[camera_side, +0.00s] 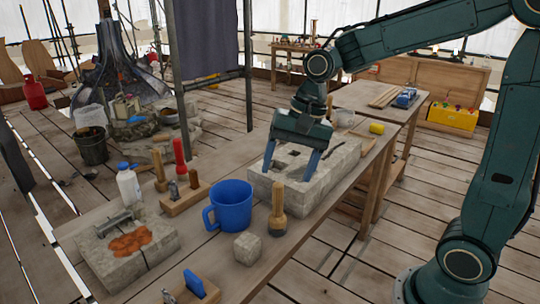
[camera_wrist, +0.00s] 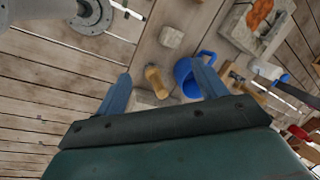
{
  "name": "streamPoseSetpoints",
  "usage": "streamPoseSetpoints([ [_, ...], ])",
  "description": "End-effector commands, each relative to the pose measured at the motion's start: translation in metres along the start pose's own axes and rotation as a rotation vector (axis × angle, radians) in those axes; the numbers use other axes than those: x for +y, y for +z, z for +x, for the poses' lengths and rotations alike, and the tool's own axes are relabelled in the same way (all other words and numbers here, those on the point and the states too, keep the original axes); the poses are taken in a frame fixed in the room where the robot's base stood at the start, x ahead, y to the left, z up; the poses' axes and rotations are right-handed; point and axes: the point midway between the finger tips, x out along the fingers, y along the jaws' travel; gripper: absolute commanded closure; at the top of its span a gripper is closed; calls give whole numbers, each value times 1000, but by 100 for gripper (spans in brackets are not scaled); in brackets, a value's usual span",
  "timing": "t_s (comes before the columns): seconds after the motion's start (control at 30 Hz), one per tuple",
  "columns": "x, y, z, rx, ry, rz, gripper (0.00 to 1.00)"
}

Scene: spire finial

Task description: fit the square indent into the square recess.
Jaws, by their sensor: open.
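A small pale stone cube (camera_side: 247,248) sits on the bench near its front edge, apart from my gripper. It also shows in the wrist view (camera_wrist: 171,37), beyond the fingertips. A large stone block (camera_side: 338,170) lies farther back, with dark openings in its top, one a squarish recess (camera_side: 293,152). My gripper (camera_side: 291,169) is over this block, pointing down, with its blue fingers spread and nothing between them. In the wrist view my gripper (camera_wrist: 163,70) is also open. Whether the fingertips touch the block cannot be told. The fingers partly hide the block's top.
A wooden-handled brush or mallet (camera_side: 278,208) and a blue mug (camera_side: 231,205) stand between cube and block. A tool rack (camera_side: 185,197), white bottle (camera_side: 129,185) and stone slab with an orange patch (camera_side: 150,259) are left. A blue-handled tool (camera_side: 194,284) is at front.

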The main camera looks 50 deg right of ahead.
Motion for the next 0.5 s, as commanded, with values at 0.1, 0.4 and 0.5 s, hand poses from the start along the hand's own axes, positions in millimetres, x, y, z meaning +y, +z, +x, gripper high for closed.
streamPoseSetpoints([
  [0.1,-10,-14,19,-50,16,117,29],
  [0.4,-29,-44,69,-167,66,415,29],
  [0.5,-32,-51,85,-200,86,503,29],
])
